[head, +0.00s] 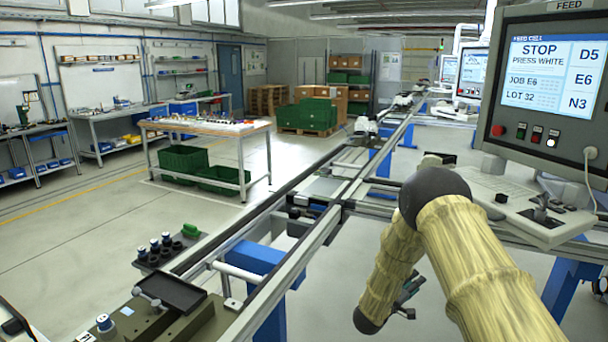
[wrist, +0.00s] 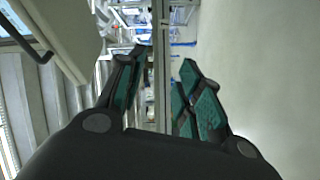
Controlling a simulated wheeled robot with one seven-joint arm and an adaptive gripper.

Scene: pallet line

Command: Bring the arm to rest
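My arm reaches in from the lower right in the head view and bends down beside the conveyor line. My gripper (head: 408,295) shows partly behind the arm, low and to the right of the conveyor rail. In the wrist view my gripper (wrist: 166,56) has its two green-padded fingers apart, with nothing held between them.
A control panel (head: 555,80) at upper right reads "STOP PRESS WHITE"; its white button is lit. Below it is a shelf with a joystick (head: 540,208). The conveyor rail (head: 300,262) runs into the distance. A workbench (head: 205,127) stands left, with open floor around it.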

